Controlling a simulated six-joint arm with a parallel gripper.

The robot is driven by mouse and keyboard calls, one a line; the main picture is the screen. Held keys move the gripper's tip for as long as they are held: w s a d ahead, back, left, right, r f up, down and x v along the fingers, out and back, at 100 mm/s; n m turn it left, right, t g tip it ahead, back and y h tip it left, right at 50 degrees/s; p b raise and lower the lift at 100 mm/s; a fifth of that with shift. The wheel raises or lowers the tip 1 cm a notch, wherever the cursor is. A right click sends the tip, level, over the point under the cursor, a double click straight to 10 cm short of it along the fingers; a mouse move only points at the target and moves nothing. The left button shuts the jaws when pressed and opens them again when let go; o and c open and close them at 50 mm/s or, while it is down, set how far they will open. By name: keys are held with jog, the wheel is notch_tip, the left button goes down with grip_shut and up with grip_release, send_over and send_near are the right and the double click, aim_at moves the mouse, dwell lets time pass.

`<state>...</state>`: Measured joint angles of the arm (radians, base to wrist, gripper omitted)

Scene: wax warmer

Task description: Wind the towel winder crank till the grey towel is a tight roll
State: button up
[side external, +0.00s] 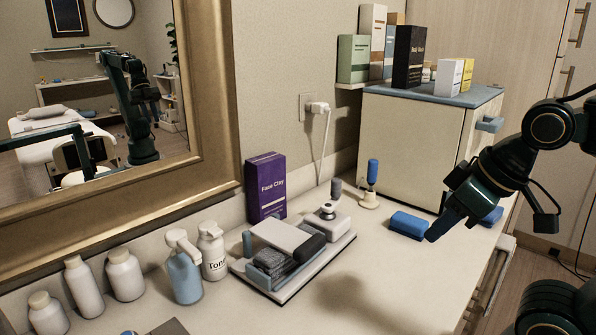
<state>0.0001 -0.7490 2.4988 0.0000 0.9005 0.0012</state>
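The towel winder (317,266) is a low tray-like device on the counter, in the middle of the side external view. A dark grey, folded-looking towel (270,262) lies in it, beside a pale flat plate (283,234) and a dark rounded piece. A pale round hub with a grey upright knob (336,187), seemingly the crank, stands at its back right. My gripper (436,235) is at the right, well apart from the winder, pointing down near a blue block (408,225). Its fingers overlap from this angle, so its opening is unclear. I cannot tell whether it touches the block.
A cream cabinet (412,139) with boxes on top stands behind. A blue-handled tool (372,172) stands before it; a purple box (266,187) stands behind the winder. Bottles (185,274) line the left. Another blue piece (491,217) lies right of my gripper.

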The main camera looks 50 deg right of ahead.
jog(key=o, duration=0.3)
jog(key=shift+w+r, duration=0.15)
jog(key=shift+o, duration=0.5)
jog(key=shift+w+r, duration=0.15)
jog(key=shift+w, duration=0.05)
jog(key=w+d+r+m+g, duration=0.1)
jog(key=w+d+r+m, duration=0.15)
jog(key=w, duration=0.35)
jog(key=w+d+r+m+g, duration=0.1)
jog(key=w+d+r+m, duration=0.1)
jog(key=w+m, duration=0.25)
jog(key=w+d+r+m+g, duration=0.1)
jog(key=w+d+r+m, duration=0.1)
jog(key=w, duration=0.4)
jog(key=w+d+f+m+g, duration=0.1)
jog(key=w+d+f+m, duration=0.1)
jog(key=w+d+m, duration=0.2)
jog(key=w+d+f+m+g, duration=0.1)
jog(key=w+d+f+m, duration=0.2)
jog(key=w, duration=0.8)
jog(key=d+m, duration=0.2)
jog(key=d, duration=0.1)
jog(key=shift+d+f+g, duration=0.3)
jog(key=shift+d, duration=0.05)
jog(key=shift+f, duration=0.25)
jog(key=shift+f, duration=4.2)
